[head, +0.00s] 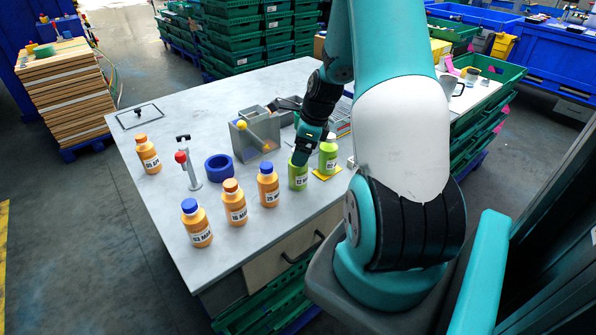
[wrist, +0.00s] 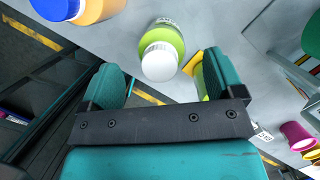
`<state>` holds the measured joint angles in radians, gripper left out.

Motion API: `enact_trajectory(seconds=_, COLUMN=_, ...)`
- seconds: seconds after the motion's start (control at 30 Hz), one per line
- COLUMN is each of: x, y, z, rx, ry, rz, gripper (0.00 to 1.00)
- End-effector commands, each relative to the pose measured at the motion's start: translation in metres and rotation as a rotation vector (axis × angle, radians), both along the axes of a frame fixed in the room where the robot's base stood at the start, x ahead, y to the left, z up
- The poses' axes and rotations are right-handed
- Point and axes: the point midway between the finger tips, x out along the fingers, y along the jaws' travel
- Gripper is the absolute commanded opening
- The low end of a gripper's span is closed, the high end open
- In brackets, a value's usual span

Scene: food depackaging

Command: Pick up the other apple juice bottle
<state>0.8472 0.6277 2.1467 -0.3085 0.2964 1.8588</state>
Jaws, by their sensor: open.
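Two green apple juice bottles stand upright near the table's front edge. The left one (head: 298,178) shows its label and has its top hidden by my gripper (head: 304,150). The right one (head: 328,160) stands on a yellow square (head: 327,174). In the wrist view, a green bottle (wrist: 170,34) with a white cap (wrist: 159,62) lies in the gap ahead of my open gripper (wrist: 160,80), with nothing clamped. The yellow square (wrist: 190,65) and part of a second green bottle show behind the right finger.
Orange bottles with blue caps (head: 268,190) (head: 200,230) and orange caps (head: 234,208) (head: 148,160) stand on the table (head: 185,110). A blue tape roll (head: 218,168), a red-knobbed metal stand (head: 190,170) and a grey box (head: 240,140) are near.

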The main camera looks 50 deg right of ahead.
Motion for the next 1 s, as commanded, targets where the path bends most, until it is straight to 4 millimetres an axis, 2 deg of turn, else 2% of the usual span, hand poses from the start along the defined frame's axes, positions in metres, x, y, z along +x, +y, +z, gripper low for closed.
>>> enact_trajectory(seconds=0.2, x=0.007, y=0.004, z=-0.025, rx=0.002, ry=0.002, rz=0.002, gripper=0.87)
enact_trajectory(seconds=0.47, x=0.008, y=0.004, z=-0.029, rx=-0.001, ry=-0.001, rz=0.001, gripper=0.87)
enact_trajectory(seconds=0.57, x=0.008, y=0.004, z=-0.029, rx=0.000, ry=0.000, rz=0.001, gripper=0.69)
enact_trajectory(seconds=0.8, x=0.008, y=0.004, z=-0.028, rx=0.000, ry=0.000, rz=0.001, gripper=0.14)
enact_trajectory(seconds=1.0, x=0.008, y=0.003, z=-0.028, rx=-0.001, ry=-0.001, rz=0.001, gripper=0.14)
